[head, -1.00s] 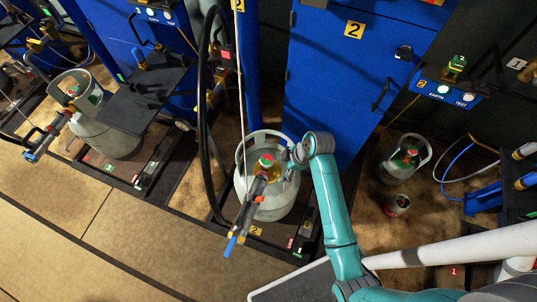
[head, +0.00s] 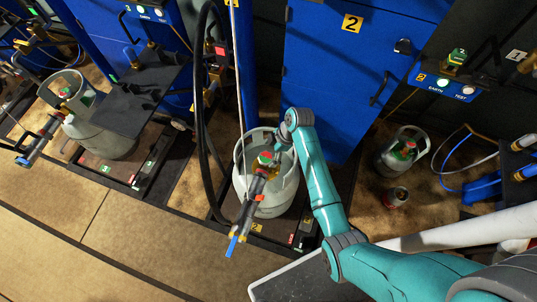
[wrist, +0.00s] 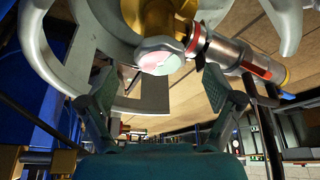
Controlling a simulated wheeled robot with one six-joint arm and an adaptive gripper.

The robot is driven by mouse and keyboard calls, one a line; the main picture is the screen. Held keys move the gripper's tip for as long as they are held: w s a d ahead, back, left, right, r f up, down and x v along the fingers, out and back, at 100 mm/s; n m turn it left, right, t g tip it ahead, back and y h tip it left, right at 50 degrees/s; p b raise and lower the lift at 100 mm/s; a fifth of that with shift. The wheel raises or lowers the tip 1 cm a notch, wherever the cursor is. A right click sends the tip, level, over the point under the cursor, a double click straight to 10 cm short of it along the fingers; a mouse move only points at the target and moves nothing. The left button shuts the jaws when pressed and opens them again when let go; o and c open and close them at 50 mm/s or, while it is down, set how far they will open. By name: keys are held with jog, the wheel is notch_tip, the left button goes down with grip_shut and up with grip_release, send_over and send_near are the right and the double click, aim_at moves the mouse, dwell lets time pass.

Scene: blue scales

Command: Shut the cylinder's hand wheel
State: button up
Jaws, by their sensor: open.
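The grey gas cylinder (head: 283,192) stands upright on a scale in the middle of the head view, with a collar around its valve. The hand wheel (head: 265,157), red and green on top, sits inside the collar. A filling head with a blue-tipped lever (head: 258,187) is on the valve, and it also shows in the wrist view (wrist: 228,55). My gripper (wrist: 160,90) is open, its fingers apart below a silver-rimmed round face that looks like the wheel. The fingers do not visibly grip it. In the head view the gripper is at the collar's back right, partly hidden.
The collar (wrist: 45,50) surrounds the valve closely. A black hose (head: 203,110) hangs left of the cylinder. A blue cabinet (head: 335,80) stands behind. A smaller cylinder (head: 390,160) and a can (head: 396,196) stand on the right. Open floor (head: 130,230) lies at the front left.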

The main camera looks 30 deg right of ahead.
aim_at(266, 158)
jog(key=shift+x, duration=1.25)
jog(key=c, duration=1.1)
jog(key=shift+c, duration=0.2)
